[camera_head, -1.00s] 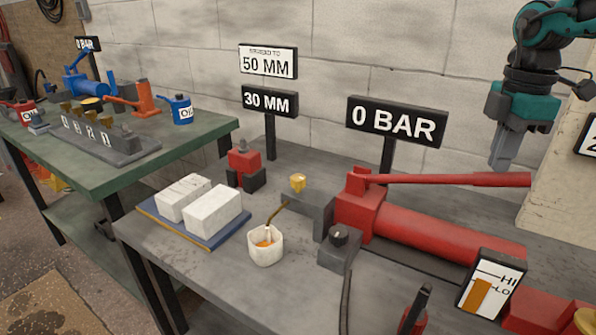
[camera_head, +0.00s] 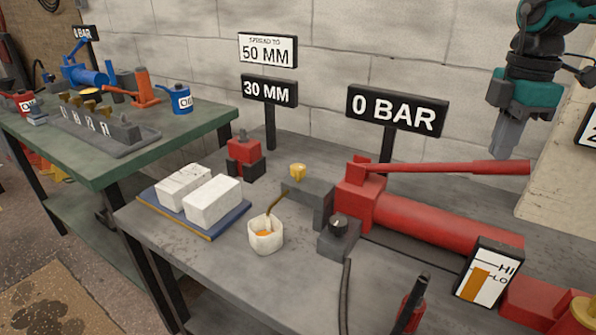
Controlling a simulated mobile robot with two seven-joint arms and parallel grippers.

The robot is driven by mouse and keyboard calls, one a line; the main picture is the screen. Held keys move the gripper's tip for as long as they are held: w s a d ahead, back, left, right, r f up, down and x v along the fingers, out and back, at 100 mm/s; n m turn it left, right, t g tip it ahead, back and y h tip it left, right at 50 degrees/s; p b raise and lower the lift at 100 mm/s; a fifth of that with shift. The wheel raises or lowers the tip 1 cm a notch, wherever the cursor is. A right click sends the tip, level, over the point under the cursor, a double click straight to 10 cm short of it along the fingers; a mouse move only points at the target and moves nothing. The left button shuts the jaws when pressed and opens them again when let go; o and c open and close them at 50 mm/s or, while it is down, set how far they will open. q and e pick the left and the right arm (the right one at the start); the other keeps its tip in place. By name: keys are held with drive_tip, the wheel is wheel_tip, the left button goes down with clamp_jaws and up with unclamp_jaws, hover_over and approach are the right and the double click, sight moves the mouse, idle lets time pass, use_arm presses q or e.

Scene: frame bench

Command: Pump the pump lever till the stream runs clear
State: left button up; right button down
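The red pump lever (camera_head: 450,169) lies nearly level above the red pump cylinder (camera_head: 440,223), its free end to the right. A bent brownish stream (camera_head: 275,208) runs from the grey block (camera_head: 308,196) at the pump's left end into a white cup (camera_head: 265,240). Orange-brown liquid shows in the cup. My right gripper (camera_head: 506,150) points down just above the lever's free end and appears apart from it. Its fingers overlap from this side, so their opening is unclear. My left gripper is out of view. The sign behind the pump (camera_head: 397,110) reads 0 BAR.
A HI/LO gauge card (camera_head: 488,272) with an orange-brown bar stands in front of the pump's right end. Two white blocks (camera_head: 212,200) lie on a blue board. A yellow knob (camera_head: 298,171) tops the grey block. A green bench (camera_head: 110,165) stands left.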

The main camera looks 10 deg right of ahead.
use_arm(q)
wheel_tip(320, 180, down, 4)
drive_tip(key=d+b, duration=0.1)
drive_tip(key=b, duration=0.5)
use_arm(e)
wheel_tip(320, 180, down, 8)
drive_tip(key=shift+f, duration=0.15)
wheel_tip(320, 180, up, 8)
drive_tip(key=p, duration=0.6)
drive_tip(key=shift+r, duration=0.2)
drive_tip(key=shift+r+p, duration=0.1)
drive_tip(key=shift+p, duration=0.2)
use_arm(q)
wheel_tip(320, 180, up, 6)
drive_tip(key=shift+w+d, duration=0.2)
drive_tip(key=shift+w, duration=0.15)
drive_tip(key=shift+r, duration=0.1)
